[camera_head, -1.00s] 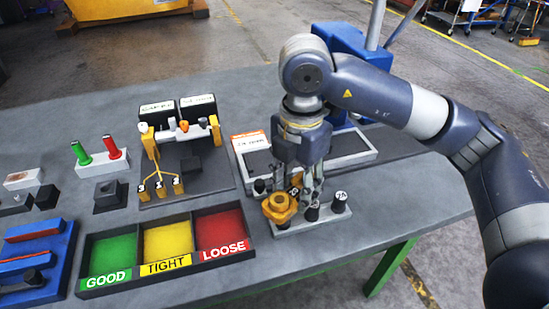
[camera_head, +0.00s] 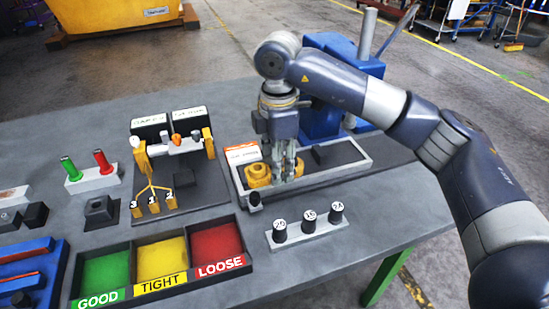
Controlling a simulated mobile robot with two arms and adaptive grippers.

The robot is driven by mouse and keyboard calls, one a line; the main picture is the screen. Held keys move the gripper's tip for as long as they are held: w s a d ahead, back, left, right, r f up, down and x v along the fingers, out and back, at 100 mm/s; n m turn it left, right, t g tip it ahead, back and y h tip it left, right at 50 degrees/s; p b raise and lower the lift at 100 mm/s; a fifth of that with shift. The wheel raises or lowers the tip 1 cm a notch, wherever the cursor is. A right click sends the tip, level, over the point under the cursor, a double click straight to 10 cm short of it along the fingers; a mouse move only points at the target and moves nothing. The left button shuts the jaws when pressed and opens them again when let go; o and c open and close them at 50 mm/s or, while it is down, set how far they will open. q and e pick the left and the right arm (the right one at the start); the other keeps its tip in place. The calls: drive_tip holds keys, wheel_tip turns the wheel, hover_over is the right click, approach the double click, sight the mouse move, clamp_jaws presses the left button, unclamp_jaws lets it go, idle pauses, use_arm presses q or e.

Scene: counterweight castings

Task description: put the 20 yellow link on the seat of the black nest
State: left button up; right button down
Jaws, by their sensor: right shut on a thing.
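My right gripper (camera_head: 286,168) points down over the near left part of the framed tray (camera_head: 365,150). It is shut on the yellow link (camera_head: 258,176), whose rounded yellow end shows left of the fingers; the fingers hide part of it, and I cannot read a number on it. Dark blocks that may be the black nest are a squat one on a plate (camera_head: 102,212), left of the gauge stand, and one in the tray (camera_head: 322,155); I cannot tell which is the nest. My left gripper is not in view.
A pale rack (camera_head: 300,241) with three numbered black pegs stands in front of the tray. Bare table lies right of the rack.

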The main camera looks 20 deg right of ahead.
drive_tip(key=w, duration=0.3)
drive_tip(key=w+d, duration=0.1)
drive_tip(key=w, duration=0.2)
drive_tip(key=shift+d+f+p, duration=0.1)
drive_tip(key=shift+f+p, duration=0.05)
drive_tip(key=shift+p, duration=0.2)
wheel_tip(320, 180, down, 4)
drive_tip(key=b, duration=0.2)
drive_tip(key=shift+s+b, duration=0.15)
drive_tip(key=shift+b, duration=0.25)
drive_tip(key=shift+s+r, duration=0.15)
drive_tip(key=shift+r, duration=0.05)
drive_tip(key=shift+f, duration=0.1)
drive_tip(key=shift+s+f, duration=0.25)
drive_tip(key=shift+f, duration=0.35)
drive_tip(key=c, duration=0.9)
unclamp_jaws()
drive_tip(key=shift+f+b, duration=0.1)
drive_tip(key=shift+b, duration=0.2)
drive_tip(key=shift+w+f, duration=0.15)
drive_tip(key=shift+w, duration=0.05)
